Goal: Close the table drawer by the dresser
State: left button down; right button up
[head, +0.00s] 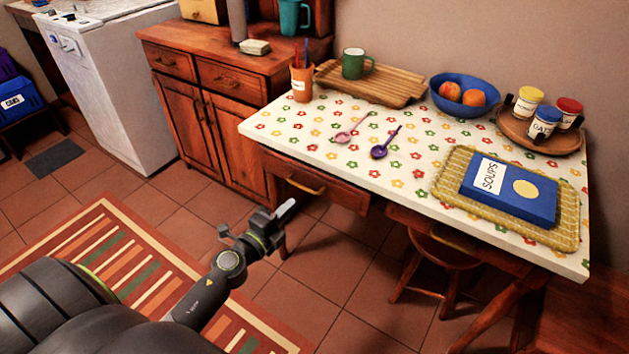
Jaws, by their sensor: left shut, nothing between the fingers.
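The table drawer by the dresser (337,193) is the left one, under the flowered tabletop, with a dark wood front and a brass handle (306,185). No inside of it shows past the tabletop edge, and I cannot tell how far it stands out. The dresser (208,139) is dark wood and stands to the left of the table (300,127). My left gripper (286,210) is shut and empty. In the picture its tips are just below and left of the handle, and I see no contact. My right gripper is not in view.
A second drawer (447,236) is under the table's right part, above a wooden stool (441,262). The tabletop holds spoons, a cup, a bowl, jars and a soups book. A striped rug (150,262) lies on the tiled floor.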

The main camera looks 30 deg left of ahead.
pick_arm(q)
send_near(318, 176)
jog(key=w, duration=0.5)
jog(key=shift+w+d, duration=0.25)
jog(key=shift+w, duration=0.65)
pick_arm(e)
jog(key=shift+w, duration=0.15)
pick_arm(q)
jog(key=shift+w, duration=0.1)
jog(key=shift+w+d, duration=0.1)
jog(key=shift+w, duration=0.2)
jog(key=w+b, duration=0.1)
jog(key=w, duration=0.2)
jog(key=shift+w+d, duration=0.1)
jog(key=shift+w, duration=0.05)
jog(key=shift+r, duration=0.25)
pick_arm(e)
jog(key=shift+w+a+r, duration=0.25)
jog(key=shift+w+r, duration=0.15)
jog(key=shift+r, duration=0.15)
pick_arm(q)
jog(key=shift+w, duration=0.1)
